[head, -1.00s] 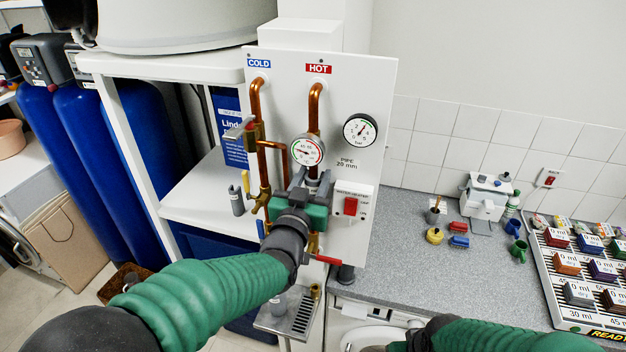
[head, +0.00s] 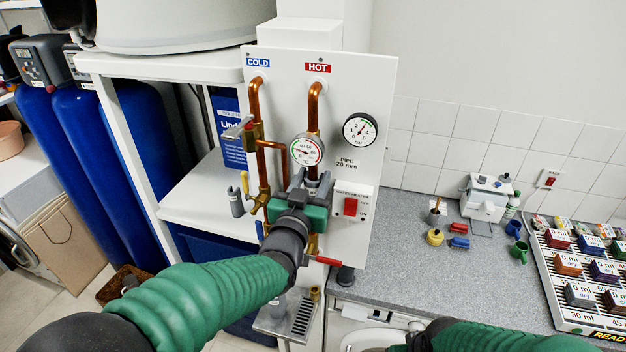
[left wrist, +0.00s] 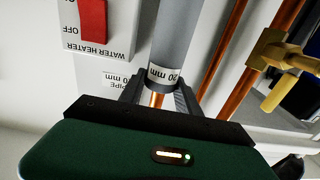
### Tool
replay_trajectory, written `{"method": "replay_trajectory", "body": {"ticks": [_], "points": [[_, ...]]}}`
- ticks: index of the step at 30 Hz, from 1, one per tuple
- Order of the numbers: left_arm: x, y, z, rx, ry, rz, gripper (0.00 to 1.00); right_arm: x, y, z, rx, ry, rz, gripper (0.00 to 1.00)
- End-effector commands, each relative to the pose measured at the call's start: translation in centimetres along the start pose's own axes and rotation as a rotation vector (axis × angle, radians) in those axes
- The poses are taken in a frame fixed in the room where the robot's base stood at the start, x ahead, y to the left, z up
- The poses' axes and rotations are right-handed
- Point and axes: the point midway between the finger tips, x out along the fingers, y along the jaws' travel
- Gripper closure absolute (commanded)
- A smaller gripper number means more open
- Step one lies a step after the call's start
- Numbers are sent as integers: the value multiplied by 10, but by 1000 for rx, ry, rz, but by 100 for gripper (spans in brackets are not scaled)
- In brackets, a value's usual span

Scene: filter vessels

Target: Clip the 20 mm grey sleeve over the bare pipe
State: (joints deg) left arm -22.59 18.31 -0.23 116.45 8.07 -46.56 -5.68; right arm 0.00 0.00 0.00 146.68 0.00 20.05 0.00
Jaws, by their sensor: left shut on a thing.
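The grey sleeve with a 20 mm label (left wrist: 168,60) is between the fingers of my left gripper (left wrist: 156,92) in the left wrist view. My left gripper is shut on it. In the head view my left gripper (head: 311,181) is at the HOT copper pipe (head: 313,115), below the round thermometer. The sleeve lies in line with this pipe. A bit of copper (left wrist: 156,99) shows at the sleeve's end, between the fingers. I cannot tell whether the sleeve is around the pipe or only against it. My right gripper is out of view.
The COLD pipe (head: 255,105) with brass valves runs close on the left. A red heater switch (head: 350,207) is close on the right. A red-handled valve (head: 328,261) is below.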

Motion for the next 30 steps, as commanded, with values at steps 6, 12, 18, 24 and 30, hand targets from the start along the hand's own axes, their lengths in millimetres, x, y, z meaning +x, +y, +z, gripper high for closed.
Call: {"method": "replay_trajectory", "body": {"ticks": [6,12,18,24,30], "points": [[0,0,0,0,0,0,100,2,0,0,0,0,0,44],[0,0,0,0,0,0,52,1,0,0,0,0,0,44],[0,0,0,0,0,0,35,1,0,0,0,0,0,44],[0,0,1,0,0,0,35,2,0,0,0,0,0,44],[-23,0,4,-1,2,0,35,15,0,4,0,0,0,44]]}}
